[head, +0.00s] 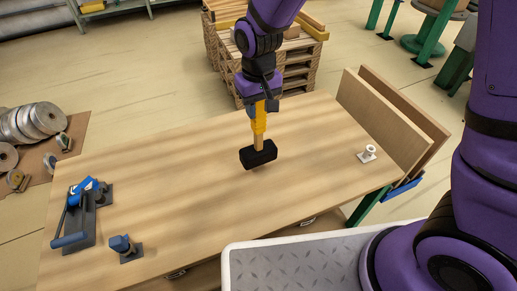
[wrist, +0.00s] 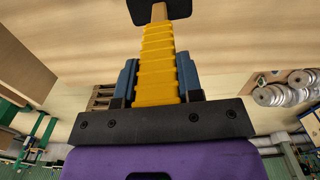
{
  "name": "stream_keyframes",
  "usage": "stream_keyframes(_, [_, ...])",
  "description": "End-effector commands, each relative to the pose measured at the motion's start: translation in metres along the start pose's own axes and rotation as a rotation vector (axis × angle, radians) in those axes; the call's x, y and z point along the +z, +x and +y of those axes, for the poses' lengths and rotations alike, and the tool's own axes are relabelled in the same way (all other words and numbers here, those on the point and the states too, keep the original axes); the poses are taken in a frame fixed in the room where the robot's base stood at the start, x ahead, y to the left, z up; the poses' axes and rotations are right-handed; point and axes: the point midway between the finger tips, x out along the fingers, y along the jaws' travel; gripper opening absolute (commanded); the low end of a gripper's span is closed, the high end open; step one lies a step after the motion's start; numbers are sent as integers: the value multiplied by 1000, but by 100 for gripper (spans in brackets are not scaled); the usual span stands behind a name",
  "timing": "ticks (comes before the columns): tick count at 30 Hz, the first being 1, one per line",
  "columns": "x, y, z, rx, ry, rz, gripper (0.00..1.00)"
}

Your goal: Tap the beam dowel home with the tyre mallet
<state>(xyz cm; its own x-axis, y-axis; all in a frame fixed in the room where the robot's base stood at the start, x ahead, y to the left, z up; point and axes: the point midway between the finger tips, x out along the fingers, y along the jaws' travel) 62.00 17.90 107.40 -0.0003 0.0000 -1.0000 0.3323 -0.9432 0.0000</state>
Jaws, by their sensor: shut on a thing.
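My gripper (head: 260,106) is shut on the yellow ribbed handle of the tyre mallet (head: 258,155). The mallet hangs upright with its black head down, over the middle of the wooden table. The head looks close to the tabletop; I cannot tell whether it touches. In the wrist view the yellow handle (wrist: 158,60) runs between my blue fingers, with part of the black head at the top edge. I cannot make out the beam dowel for certain. A small white fitting (head: 367,153) stands at the table's right end.
On the table's left are a blue-handled clamp-like tool (head: 82,222) and a small blue piece on a dark base (head: 123,246). Upright boards (head: 386,122) edge the right end. A grey tray (head: 300,262) is in front. Metal coils (head: 38,121) lie far left. The table's middle is clear.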

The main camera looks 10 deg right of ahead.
Motion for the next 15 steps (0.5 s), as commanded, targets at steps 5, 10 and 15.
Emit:
stream_keyframes(5, [-1, -8, 0, -1, 0, 3, 0])
stream_keyframes(10, [0, -14, 0, -1, 0, 3, 0])
stream_keyframes(15, [0, -20, 0, -1, 0, 2, 0])
